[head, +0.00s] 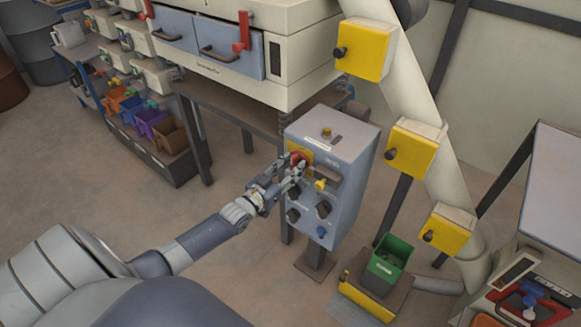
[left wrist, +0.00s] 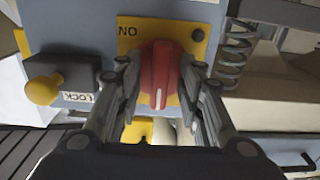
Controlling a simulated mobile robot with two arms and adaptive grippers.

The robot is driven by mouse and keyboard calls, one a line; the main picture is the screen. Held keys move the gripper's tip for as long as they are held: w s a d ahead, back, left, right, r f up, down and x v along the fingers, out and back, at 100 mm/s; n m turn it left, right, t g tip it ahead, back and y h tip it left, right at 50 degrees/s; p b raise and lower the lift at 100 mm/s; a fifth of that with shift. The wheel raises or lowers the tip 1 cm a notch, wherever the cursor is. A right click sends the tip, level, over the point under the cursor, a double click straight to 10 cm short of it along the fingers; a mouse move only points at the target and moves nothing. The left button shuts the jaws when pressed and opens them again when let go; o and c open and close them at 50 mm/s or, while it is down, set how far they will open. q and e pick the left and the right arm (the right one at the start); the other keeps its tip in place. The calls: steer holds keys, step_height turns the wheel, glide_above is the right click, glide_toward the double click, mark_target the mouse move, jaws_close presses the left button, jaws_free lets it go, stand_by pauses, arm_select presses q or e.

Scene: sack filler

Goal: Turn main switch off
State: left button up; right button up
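The main switch is a red rotary knob (left wrist: 160,78) on a yellow plate (left wrist: 194,20) marked ON, which appears upside down in the left wrist view. A white mark on the knob points down in that view. In the head view the red knob (head: 297,158) is on the front of a grey control box (head: 340,150). My left gripper (head: 294,166) is at the knob. In the left wrist view its fingers (left wrist: 160,85) lie close along both sides of the knob and appear shut on it. My right gripper is not in view.
A yellow-knobbed lock (left wrist: 45,88) is beside the switch. Several dark knobs and a blue button (head: 321,231) are lower on the box. A machine with red handles (head: 242,32) stands behind. Yellow boxes (head: 411,148) line a pale pipe at right. A green bin (head: 388,260) stands low.

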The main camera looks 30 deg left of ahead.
arm_select(q)
steer(key=shift+s, duration=0.1)
steer(key=s+a, duration=0.1)
steer(key=s, duration=1)
steer(key=shift+s, duration=0.4)
steer(key=shift+c, duration=0.6)
stand_by(1.0)
